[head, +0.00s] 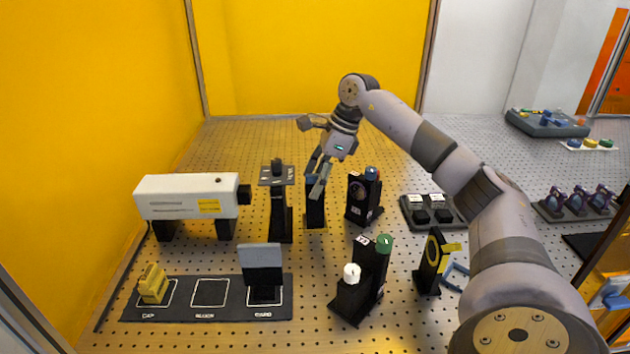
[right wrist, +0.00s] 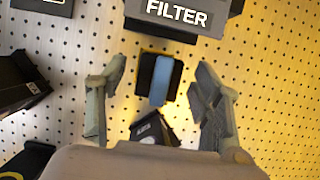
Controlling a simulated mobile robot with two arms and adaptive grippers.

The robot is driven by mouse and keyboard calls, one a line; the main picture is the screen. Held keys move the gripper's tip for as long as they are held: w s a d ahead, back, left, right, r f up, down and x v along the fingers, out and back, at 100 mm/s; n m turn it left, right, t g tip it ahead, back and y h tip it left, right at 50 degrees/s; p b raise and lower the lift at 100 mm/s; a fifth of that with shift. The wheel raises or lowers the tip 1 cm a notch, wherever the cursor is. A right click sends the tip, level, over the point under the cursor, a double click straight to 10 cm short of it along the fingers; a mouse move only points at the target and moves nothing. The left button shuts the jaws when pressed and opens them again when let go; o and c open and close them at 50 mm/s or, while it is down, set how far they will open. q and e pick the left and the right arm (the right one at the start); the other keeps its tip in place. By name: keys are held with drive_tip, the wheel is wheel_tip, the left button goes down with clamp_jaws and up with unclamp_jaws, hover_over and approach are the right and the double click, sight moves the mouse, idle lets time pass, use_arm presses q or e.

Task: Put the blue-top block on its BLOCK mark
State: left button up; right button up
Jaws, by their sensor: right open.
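The blue-top block (right wrist: 161,80) shows in the right wrist view as a blue face with dark sides, between my open fingers but seemingly apart from them. In the head view a little blue (head: 310,180) shows behind the fingers, at the top of a black upright stand (head: 315,214). My right gripper (head: 317,178) is open and empty above that stand, partly hiding its top; its fingers also show in the right wrist view (right wrist: 158,105). The dark mat (head: 188,312) at front left has a white-outlined middle square (head: 210,292), seemingly the BLOCK mark, which is empty. My left gripper is not in view.
A post labelled FILTER (right wrist: 175,14) stands close to the gripper. A white instrument (head: 187,197) is left of it. A yellow piece (head: 152,285) and a grey panel (head: 261,262) occupy the mat's outer squares. Posts with blue (head: 371,173), green (head: 384,241) and white (head: 351,271) knobs stand right.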

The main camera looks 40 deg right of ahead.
drive_tip(key=shift+w+a+f, duration=0.1)
drive_tip(key=shift+f, duration=0.25)
drive_tip(key=shift+c, duration=0.2)
clamp_jaws()
idle(0.5)
drive_tip(key=shift+r, duration=0.2)
drive_tip(key=shift+r+p, duration=3)
drive_tip(key=shift+p, duration=0.05)
drive_tip(key=shift+r, duration=0.1)
